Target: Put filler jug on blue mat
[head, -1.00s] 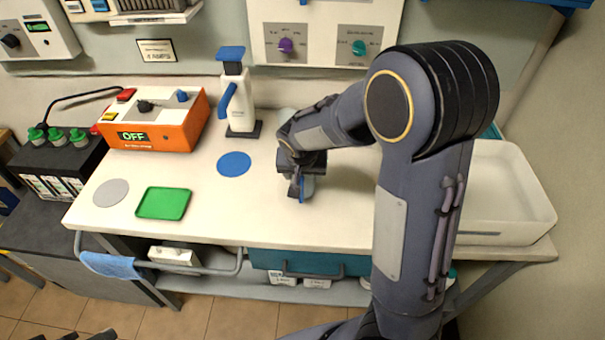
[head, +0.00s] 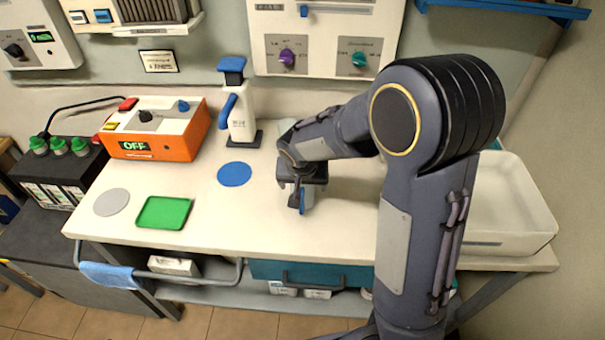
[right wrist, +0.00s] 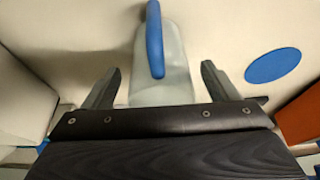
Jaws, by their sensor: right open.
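A pale, translucent jug with a blue handle (right wrist: 155,40) stands on the bench; I take it for the filler jug. In the right wrist view my right gripper (right wrist: 162,78) is open, with one finger on each side of the jug and gaps visible. The round blue mat (head: 234,174) lies flat and bare on the bench, left of the jug. My left gripper is not in view.
A white dispenser with blue top and handle (head: 240,115) stands behind the mat. An orange charger (head: 170,143), a green tray (head: 150,213) and a grey disc (head: 111,202) are to the left. A white basin (head: 510,200) is at right. The bench between mat and jug is clear.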

